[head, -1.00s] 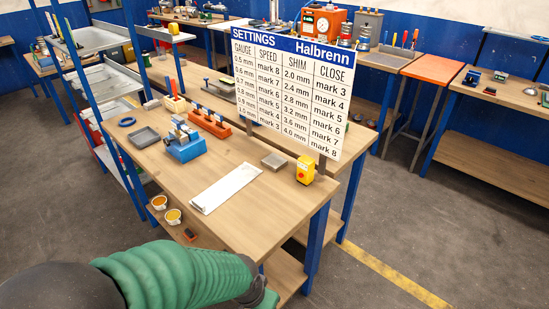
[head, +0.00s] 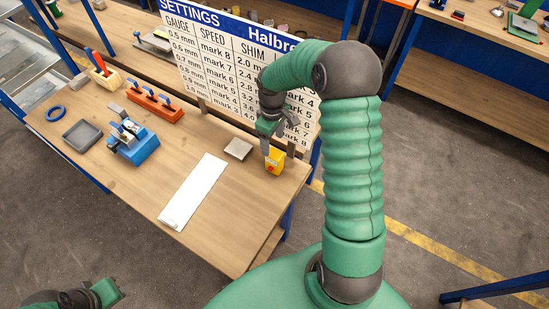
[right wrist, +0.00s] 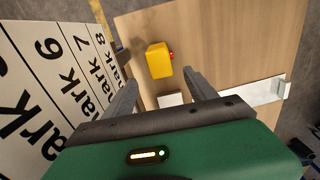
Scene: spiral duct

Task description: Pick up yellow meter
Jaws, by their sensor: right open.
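The yellow meter (head: 275,161) stands upright near the right end of the wooden workbench, with a red part on its front. My right gripper (head: 271,146) is above and close to it, pointing down, with fingers apart. In the right wrist view the yellow meter (right wrist: 159,60) lies beyond the open fingertips of the right gripper (right wrist: 158,80), with nothing between the fingers at their tips. Whether a finger touches the meter is unclear. My left gripper (head: 108,292) shows at the lower left, away from the bench; its jaws are not clear.
A settings board (head: 235,62) stands right behind the meter, near my right arm. A blue device (head: 133,143), a dark tray (head: 82,136) and an orange rack (head: 156,104) are farther left.

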